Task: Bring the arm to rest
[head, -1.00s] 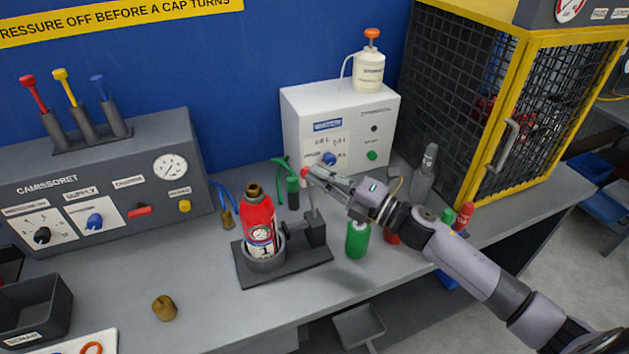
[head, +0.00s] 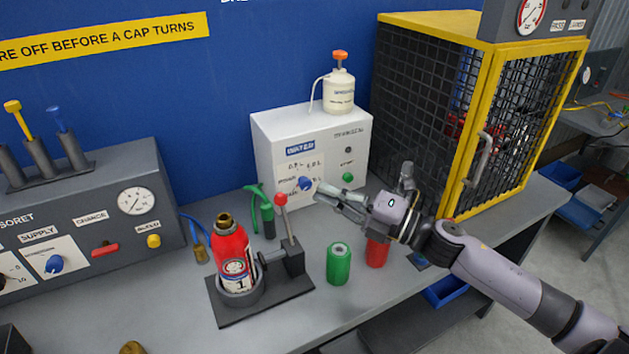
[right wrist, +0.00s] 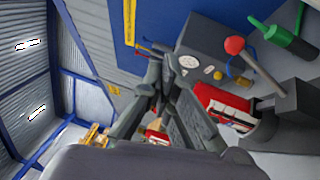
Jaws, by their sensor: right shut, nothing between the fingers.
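My right gripper (head: 338,196) is shut and empty. It hangs above the bench in front of the white box, right of the red-knobbed lever (head: 288,225) and apart from it. In the right wrist view its fingers (right wrist: 160,75) come together at the tips. My right arm (head: 520,290) reaches in from the lower right. A red extinguisher (head: 232,255) with a brass top stands upright in the round holder of a dark clamp stand (head: 270,305). My left gripper is not in view.
A green cylinder (head: 339,265) and a red one (head: 377,252) stand below the gripper. The white box (head: 270,140) carries a pump bottle (head: 339,92). A yellow-framed mesh cage (head: 455,200) stands at right, a grey control panel (head: 90,190) at left. The bench front is mostly clear.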

